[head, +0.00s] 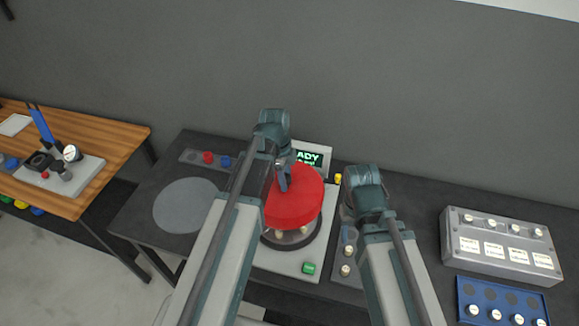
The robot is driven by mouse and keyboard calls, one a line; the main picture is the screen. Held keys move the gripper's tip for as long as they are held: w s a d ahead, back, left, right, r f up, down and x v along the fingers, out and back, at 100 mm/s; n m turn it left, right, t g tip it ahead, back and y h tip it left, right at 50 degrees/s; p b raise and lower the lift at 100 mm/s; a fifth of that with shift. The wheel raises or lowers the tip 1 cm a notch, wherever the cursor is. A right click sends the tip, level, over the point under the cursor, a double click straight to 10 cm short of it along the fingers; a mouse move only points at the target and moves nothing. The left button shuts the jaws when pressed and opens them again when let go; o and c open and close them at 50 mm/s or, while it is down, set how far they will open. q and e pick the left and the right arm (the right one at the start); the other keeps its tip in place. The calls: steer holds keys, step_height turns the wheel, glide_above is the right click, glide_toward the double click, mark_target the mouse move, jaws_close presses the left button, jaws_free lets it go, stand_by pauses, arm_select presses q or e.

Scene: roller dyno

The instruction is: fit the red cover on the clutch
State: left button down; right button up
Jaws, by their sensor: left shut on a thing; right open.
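The red cover (296,205) is a round red disc at the centre of the head view. My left gripper (283,183) is shut on it near its upper left part; the exact grip point is partly hidden by the gripper. The cover is over the clutch (290,238), a dark round part with light studs showing below the cover's near edge, on a pale base. I cannot tell whether the cover touches the clutch. My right gripper (349,206) is open and empty, right of the cover; its fingers are mostly hidden behind my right arm.
A small screen (312,156) stands behind the cover, and a green button (309,268) is on the base's front. A grey disc (186,205) lies on the dark bench to the left. A grey box (500,245) and a blue tray (500,291) with knobs are at right.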

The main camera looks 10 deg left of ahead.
arm_select(q)
steer(key=shift+s+f, duration=0.1)
steer(key=shift+s, duration=0.05)
step_height(320, 180, down, 6)
steer(key=b, duration=0.6)
arm_select(e)
step_height(320, 180, down, 6)
arm_select(q)
steer(key=shift+f+b, duration=2.85)
steer(key=shift+b, duration=0.15)
arm_select(e)
steer(key=shift+f, duration=2.95)
arm_select(q)
jaws_free()
steer(key=shift+r, duration=0.1)
arm_select(e)
steer(key=shift+s+r, duration=0.1)
arm_select(q)
steer(key=shift+r+p, duration=3.55)
steer(key=shift+p, duration=0.1)
arm_select(e)
step_height(320, 180, up, 7)
arm_select(q)
steer(key=shift+f, duration=0.1)
